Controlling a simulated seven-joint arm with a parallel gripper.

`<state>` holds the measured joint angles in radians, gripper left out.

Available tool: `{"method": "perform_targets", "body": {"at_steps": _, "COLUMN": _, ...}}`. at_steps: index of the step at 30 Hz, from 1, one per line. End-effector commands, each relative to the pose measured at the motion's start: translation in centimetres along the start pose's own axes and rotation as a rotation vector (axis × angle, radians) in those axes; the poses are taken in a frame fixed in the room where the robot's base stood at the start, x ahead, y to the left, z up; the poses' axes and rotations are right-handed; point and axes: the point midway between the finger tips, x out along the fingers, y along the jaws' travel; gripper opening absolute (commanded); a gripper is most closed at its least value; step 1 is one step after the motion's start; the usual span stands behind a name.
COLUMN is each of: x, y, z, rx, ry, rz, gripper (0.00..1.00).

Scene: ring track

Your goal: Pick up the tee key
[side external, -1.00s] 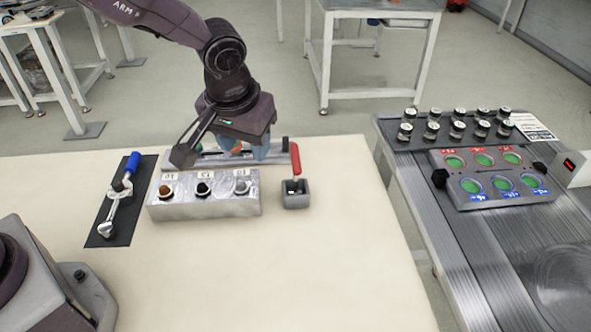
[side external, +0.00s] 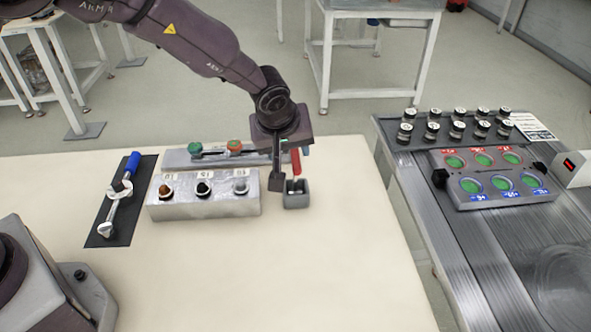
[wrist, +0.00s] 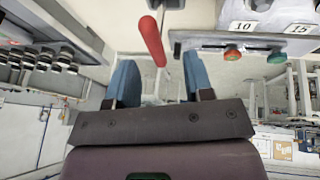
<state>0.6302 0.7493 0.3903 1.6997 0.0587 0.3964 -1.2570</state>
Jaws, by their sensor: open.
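The tee key (side external: 297,161) has a red bar handle and stands in a small grey holder (side external: 296,200) right of the silver block. Its lower part is hidden in the holder. In the wrist view, the red handle (wrist: 152,40) lies ahead of the space between my blue fingers, running lengthwise. My gripper (wrist: 158,74) is open and empty, with one finger on either side of the handle's line. In the side view, my gripper (side external: 294,152) is above and behind the holder, partly covering the handle's upper end. Contact with the handle cannot be told.
A silver block (side external: 205,204) with several numbered sockets stands left of the holder. Behind it is a grey rail (side external: 180,158) with green and orange knobs. A blue-handled tool (side external: 130,168) lies on a black mat. The table's front right is clear. A panelled metal bench (side external: 480,250) stands right.

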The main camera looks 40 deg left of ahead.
Motion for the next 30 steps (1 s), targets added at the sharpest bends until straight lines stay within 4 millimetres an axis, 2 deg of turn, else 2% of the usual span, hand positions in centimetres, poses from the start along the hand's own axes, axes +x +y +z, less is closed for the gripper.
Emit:
{"method": "perform_targets", "body": {"at_steps": 10, "x": 4.6, "y": 0.5, "z": -0.2, "rx": 0.0, "ry": 0.001, "rz": -0.003, "gripper": 0.47}}
{"method": "perform_targets", "body": {"at_steps": 20, "x": 5.2, "y": 0.6, "z": -0.2, "rx": 0.0, "ry": 0.001, "rz": 0.001, "gripper": 0.47}}
{"method": "perform_targets", "body": {"at_steps": 26, "x": 5.2, "y": 0.6, "z": -0.2, "rx": 0.0, "ry": 0.001, "rz": 0.0, "gripper": 0.01}}
{"method": "perform_targets", "body": {"at_steps": 30, "x": 5.1, "y": 0.6, "z": -0.2, "rx": 0.0, "ry": 0.001, "rz": 0.002, "gripper": 0.0}}
